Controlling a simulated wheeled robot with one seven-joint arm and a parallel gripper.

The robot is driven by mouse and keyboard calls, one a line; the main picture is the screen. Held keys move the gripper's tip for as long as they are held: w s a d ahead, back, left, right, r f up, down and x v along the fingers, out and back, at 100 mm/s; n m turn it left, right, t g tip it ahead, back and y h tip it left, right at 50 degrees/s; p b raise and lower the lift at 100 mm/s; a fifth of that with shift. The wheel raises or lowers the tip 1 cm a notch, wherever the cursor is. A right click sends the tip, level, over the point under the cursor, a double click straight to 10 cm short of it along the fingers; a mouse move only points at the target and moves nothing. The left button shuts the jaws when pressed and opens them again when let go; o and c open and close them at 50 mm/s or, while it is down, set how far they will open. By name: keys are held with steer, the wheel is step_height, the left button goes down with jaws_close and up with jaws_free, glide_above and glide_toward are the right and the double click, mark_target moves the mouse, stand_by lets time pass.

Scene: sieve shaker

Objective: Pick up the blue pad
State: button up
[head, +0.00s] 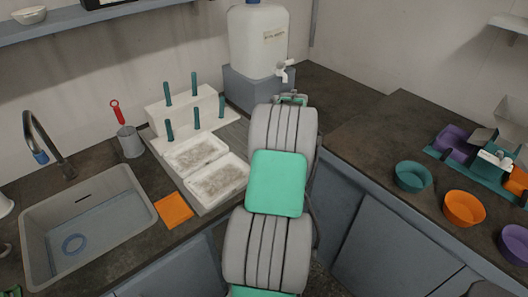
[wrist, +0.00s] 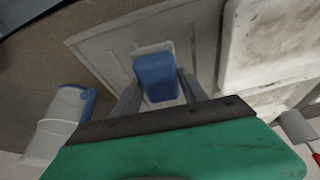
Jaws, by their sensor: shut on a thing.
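In the wrist view the blue pad (wrist: 157,78), a small block with a pale edge at its far end, sits between the two fingers of my gripper (wrist: 160,92). The gripper is shut on the pad. Behind the pad is a pale grey grooved board (wrist: 98,48); I cannot tell whether the pad still touches it. In the head view my arm hides the pad and the fingertips.
Two pale trays (head: 196,153) and a white rack with teal pegs (head: 186,110) stand left of my arm. A white jug (head: 258,42) stands behind it. An orange cloth (head: 173,209) lies beside the sink (head: 140,238). Bowls (head: 464,208) stand on the right counter.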

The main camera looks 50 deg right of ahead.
steer(key=r, duration=0.2)
steer(key=r+b, duration=0.1)
steer(key=r, duration=0.1)
steer(key=shift+a, duration=0.3)
steer(key=s+a+r+b, duration=0.1)
steer(key=s+a+r, duration=0.1)
steer(key=a+r, duration=0.7)
steer(key=a, duration=0.4)
steer(key=shift+s+b, duration=0.3)
steer(key=shift+b, duration=0.05)
